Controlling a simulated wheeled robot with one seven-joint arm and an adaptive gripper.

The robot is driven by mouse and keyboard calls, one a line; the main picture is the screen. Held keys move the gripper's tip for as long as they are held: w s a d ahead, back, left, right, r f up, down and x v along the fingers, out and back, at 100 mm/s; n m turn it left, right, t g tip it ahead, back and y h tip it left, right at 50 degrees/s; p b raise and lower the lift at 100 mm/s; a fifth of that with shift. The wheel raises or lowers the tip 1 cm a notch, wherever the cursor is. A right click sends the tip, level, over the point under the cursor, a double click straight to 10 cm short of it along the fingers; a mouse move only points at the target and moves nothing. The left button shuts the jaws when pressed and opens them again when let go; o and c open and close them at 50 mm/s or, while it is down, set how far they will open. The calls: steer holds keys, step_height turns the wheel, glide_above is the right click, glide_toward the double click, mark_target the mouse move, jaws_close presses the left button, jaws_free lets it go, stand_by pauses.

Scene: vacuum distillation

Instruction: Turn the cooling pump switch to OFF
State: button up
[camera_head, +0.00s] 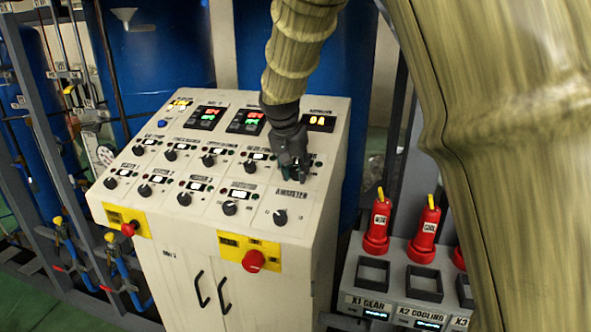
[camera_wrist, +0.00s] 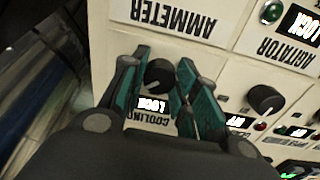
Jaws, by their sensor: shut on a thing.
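The cooling switch is a round black knob (camera_wrist: 159,76) on the white panel, above an upside-down label (camera_wrist: 150,117) reading COOLING in the wrist view. My gripper (camera_wrist: 164,66) has one green-padded finger on each side of the knob and is shut on it. A small lit white display (camera_wrist: 153,104) sits beside the knob, partly covered by the fingers. I cannot tell the knob's pointer direction. In the head view my gripper (camera_head: 293,175) reaches down to the right part of the sloped console (camera_head: 335,125) and hides the knob.
Several other black knobs surround it, including the agitator knob (camera_wrist: 265,99) and the ammeter knob (camera_head: 280,217). Red emergency buttons (camera_head: 253,261) are on the console's front. Red-capped holders (camera_head: 424,228) stand on a grey rack at the right.

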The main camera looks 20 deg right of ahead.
steer(key=shift+r+n, duration=0.25)
steer(key=shift+n, duration=0.05)
steer(key=shift+n+p, duration=0.35)
steer(key=shift+n, duration=0.25)
steer(key=n+p, duration=0.1)
steer(key=n, duration=0.3)
steer(key=shift+r, duration=0.1)
steer(key=n+p, duration=0.2)
steer(key=n, duration=0.4)
steer(key=shift+t, duration=0.3)
steer(key=o, duration=0.9)
steer(key=shift+o, duration=0.6)
steer(key=shift+s, duration=0.15)
